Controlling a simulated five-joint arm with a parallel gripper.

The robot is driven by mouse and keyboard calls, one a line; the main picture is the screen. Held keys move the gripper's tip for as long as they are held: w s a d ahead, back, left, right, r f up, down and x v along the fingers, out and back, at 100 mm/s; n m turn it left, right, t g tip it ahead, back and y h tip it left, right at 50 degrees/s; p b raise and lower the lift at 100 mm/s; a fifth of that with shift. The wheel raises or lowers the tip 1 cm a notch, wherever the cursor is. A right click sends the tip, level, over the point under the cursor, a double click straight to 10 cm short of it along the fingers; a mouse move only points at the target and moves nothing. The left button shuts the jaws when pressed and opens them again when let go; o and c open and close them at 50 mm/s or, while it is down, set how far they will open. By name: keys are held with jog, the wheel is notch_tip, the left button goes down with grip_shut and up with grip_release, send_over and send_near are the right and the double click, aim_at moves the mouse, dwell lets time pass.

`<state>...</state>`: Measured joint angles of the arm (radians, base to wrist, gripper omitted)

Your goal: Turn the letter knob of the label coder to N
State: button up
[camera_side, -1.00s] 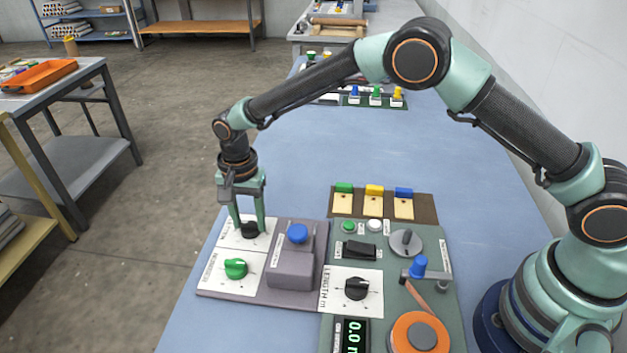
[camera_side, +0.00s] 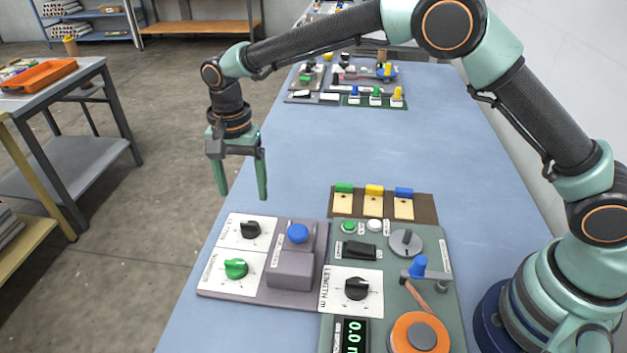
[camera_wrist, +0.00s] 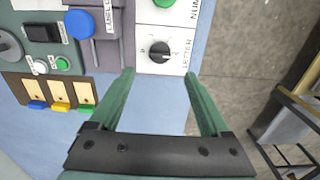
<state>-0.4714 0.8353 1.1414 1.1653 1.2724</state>
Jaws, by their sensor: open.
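The label coder (camera_side: 220,290) is the purple-grey panel on the left of the bench group. Its black letter knob (camera_side: 250,229) sits on the upper white plate. In the wrist view the knob (camera_wrist: 159,52) sits on a plate with small marks around it. The marks are too small to read, so I cannot tell which letter it points at. My gripper (camera_side: 243,197) is open and empty, raised above the letter knob and apart from it. In the wrist view my gripper's fingers (camera_wrist: 159,73) are spread, with the knob beyond and between their tips.
A green number knob (camera_side: 236,268) sits on the plate below the letter knob. A blue button (camera_side: 297,233) and a grey block (camera_side: 290,268) stand to its right. A green-grey panel (camera_side: 430,265) with a black length knob (camera_side: 357,288) adjoins.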

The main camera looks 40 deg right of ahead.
jog(key=shift+r, duration=1.7)
jog(key=s+d+r+n+t, duration=0.1)
jog(key=s+d+r+n, duration=0.15)
jog(key=d+r, duration=0.4)
jog(key=s+d+r+n+t, duration=0.2)
jog(key=s+d+r, duration=0.2)
jog(key=d+r, duration=0.3)
jog(key=s+d+f+n+t, duration=0.2)
jog(key=s+d+n, duration=0.2)
jog(key=s+d, duration=0.6)
jog(key=s, duration=0.2)
jog(key=shift+s+d+f+n+t, duration=0.3)
jog(key=shift+d+f+n, duration=0.05)
jog(key=shift+d+f, duration=0.05)
